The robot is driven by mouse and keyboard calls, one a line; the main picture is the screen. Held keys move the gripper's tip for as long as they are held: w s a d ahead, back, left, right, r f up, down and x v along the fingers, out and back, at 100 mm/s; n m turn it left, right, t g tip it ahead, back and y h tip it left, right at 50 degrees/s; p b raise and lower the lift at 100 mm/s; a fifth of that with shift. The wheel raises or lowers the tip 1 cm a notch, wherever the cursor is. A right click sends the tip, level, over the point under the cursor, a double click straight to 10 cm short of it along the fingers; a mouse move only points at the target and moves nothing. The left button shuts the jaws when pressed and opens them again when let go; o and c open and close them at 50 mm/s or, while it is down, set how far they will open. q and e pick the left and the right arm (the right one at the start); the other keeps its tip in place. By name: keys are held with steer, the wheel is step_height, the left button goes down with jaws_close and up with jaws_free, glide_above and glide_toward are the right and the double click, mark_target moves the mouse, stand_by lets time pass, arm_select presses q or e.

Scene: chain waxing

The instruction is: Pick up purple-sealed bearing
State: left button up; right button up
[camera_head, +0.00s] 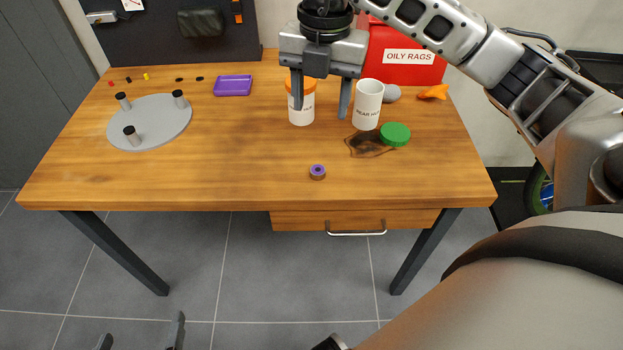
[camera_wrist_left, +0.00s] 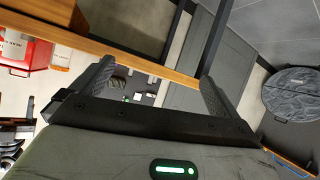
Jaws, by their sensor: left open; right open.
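My left gripper (camera_head: 141,338) is open and empty, low in front of the table at the bottom left. Its fingers also show in the left wrist view (camera_wrist_left: 155,88); the bearing cannot be made out there.
An open white jar (camera_head: 368,105) stands beside a green lid (camera_head: 395,134) and a dark stain. A grey round plate (camera_head: 160,133) with three posts lies left. A purple tray (camera_head: 233,86) and a red oily-rags bin (camera_head: 405,72) are behind. The table's front left is clear.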

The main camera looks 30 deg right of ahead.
steer(key=f, duration=0.1)
steer(key=b, duration=0.2)
glide_above(317, 172)
steer(key=f, duration=0.9)
steer(key=shift+s+d+f, duration=0.2)
steer(key=shift+d+f, duration=0.15)
steer(key=shift+d, duration=0.05)
steer(key=shift+w+a+f, duration=0.15)
steer(key=shift+a+f, duration=0.05)
steer(key=shift+f, duration=1.25)
steer(key=shift+w+a+f, duration=0.1)
steer(key=shift+a+f, duration=0.05)
steer(key=shift+f, duration=1.3)
steer(key=c, duration=1.1)
